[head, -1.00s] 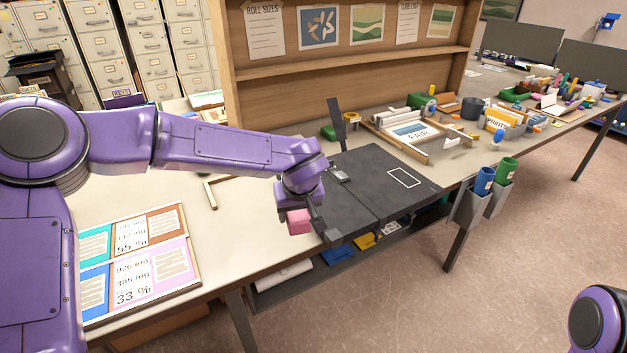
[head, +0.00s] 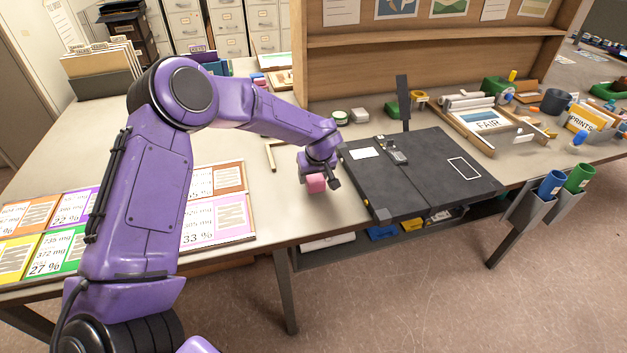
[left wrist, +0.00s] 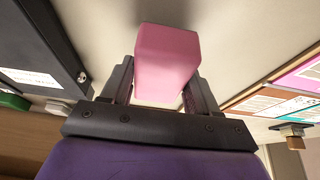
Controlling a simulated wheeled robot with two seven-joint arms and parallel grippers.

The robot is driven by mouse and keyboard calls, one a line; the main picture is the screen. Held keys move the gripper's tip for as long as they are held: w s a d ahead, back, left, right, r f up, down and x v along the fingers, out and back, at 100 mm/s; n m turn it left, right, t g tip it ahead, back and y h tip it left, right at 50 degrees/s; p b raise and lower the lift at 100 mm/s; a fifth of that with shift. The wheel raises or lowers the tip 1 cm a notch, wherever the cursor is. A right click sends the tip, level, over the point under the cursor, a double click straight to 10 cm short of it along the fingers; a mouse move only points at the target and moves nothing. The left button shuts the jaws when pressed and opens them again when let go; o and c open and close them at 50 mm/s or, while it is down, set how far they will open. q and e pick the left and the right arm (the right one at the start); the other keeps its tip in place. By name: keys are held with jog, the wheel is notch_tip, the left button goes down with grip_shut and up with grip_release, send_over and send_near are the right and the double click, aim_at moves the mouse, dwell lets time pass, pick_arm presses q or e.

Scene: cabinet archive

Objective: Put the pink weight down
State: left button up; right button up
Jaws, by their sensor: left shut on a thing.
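The pink weight (head: 316,183) is a small pink block held between the fingers of my left gripper (head: 322,176). In the left wrist view the pink weight (left wrist: 166,62) sits between both fingers of the left gripper (left wrist: 160,85), which is shut on it. The gripper is over the pale table (head: 320,216), left of the black board. I cannot tell exactly how far the weight is above the tabletop. My right gripper is not in view.
A black board (head: 420,175) with a small device and a white outline lies right of the gripper. Coloured cards with percentages (head: 215,215) lie to the left. An L-shaped piece (head: 270,155) lies behind. Bare table surrounds the gripper in front.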

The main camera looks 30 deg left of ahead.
pick_arm(q)
jog(key=shift+a+f, duration=0.1)
jog(key=shift+f, duration=1.5)
jog(key=o, duration=1.6)
jog(key=shift+s+f, duration=0.1)
jog(key=shift+c, duration=0.2)
jog(key=b+v, duration=0.1)
jog(key=v, duration=1.1)
